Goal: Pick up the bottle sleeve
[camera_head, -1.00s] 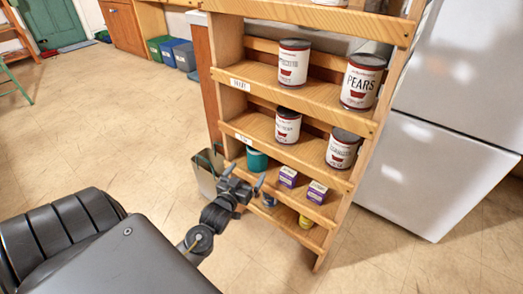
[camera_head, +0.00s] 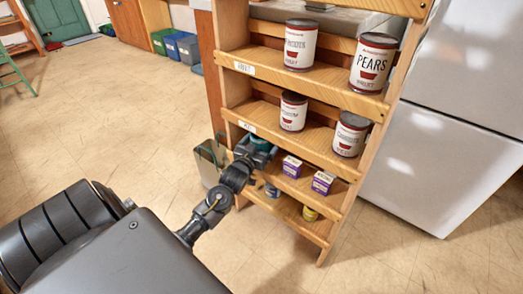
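A teal cylinder (camera_head: 262,143), which looks like the bottle sleeve, stands at the left end of a lower shelf of the wooden rack. My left gripper (camera_head: 259,152) is right at it, in front of it, and hides most of its lower part. The fingers seem to lie at its sides, but I cannot tell whether they touch it or have closed. My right gripper is not in view.
The wooden rack (camera_head: 285,91) holds several cans on the shelves above. Two purple-and-white boxes (camera_head: 306,173) stand right of the gripper. A bin (camera_head: 209,160) stands left of the rack. The floor at left is open.

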